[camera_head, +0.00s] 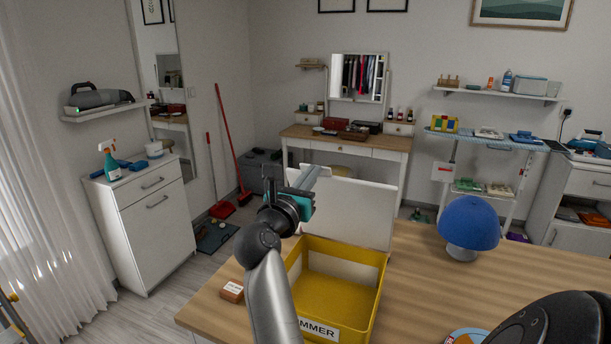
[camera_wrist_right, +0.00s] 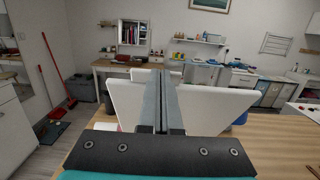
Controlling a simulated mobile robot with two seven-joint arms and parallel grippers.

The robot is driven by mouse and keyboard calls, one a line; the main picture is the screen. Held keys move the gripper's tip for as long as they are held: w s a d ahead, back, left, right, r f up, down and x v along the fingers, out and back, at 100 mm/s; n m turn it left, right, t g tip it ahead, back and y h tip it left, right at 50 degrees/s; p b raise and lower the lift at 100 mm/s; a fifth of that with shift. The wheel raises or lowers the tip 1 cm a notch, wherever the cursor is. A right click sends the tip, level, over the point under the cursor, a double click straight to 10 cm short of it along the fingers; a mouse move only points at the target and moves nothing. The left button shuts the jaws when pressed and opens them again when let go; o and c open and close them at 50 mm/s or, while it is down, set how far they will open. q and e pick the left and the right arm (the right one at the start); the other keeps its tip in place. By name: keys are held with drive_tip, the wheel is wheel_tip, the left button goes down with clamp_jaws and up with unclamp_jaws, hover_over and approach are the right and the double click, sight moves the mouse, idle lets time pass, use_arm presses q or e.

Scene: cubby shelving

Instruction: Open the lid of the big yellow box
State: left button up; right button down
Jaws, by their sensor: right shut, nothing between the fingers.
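The big yellow box (camera_head: 374,302) stands on the wooden table, with a label on its front ending in "MMER"; its inside shows and looks empty. Its white lid (camera_head: 355,212) stands raised, roughly upright, along the box's back edge. My right gripper (camera_head: 316,176) is shut and empty at the lid's upper left, partly overlapping it in the head view. In the right wrist view, the lid (camera_wrist_right: 215,103) spreads to both sides behind the shut fingers (camera_wrist_right: 160,76); whether they touch it I cannot tell. My left gripper is out of view.
A vanity (camera_head: 345,147) stands behind. The tabletop right of the yellow box is mostly clear.

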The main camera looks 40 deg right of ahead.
drive_tip(key=shift+y, duration=0.6)
drive_tip(key=d+p, duration=0.1)
drive_tip(key=w+d+r+p, duration=0.1)
drive_tip(key=p, duration=0.1)
drive_tip(key=d+r+p, duration=0.1)
drive_tip(key=d+p, duration=0.1)
drive_tip(key=shift+w+r, duration=0.25)
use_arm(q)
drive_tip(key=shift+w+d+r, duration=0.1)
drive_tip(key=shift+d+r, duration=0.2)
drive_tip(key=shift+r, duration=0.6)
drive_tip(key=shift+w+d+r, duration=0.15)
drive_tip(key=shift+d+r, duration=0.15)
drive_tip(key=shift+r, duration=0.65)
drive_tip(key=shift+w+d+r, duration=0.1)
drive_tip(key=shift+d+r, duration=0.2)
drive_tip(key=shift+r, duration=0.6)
use_arm(e)
drive_tip(key=x, duration=1.1)
drive_tip(key=shift+r+g, duration=0.3)
drive_tip(key=shift+r, duration=0.1)
drive_tip(key=shift+s, duration=0.1)
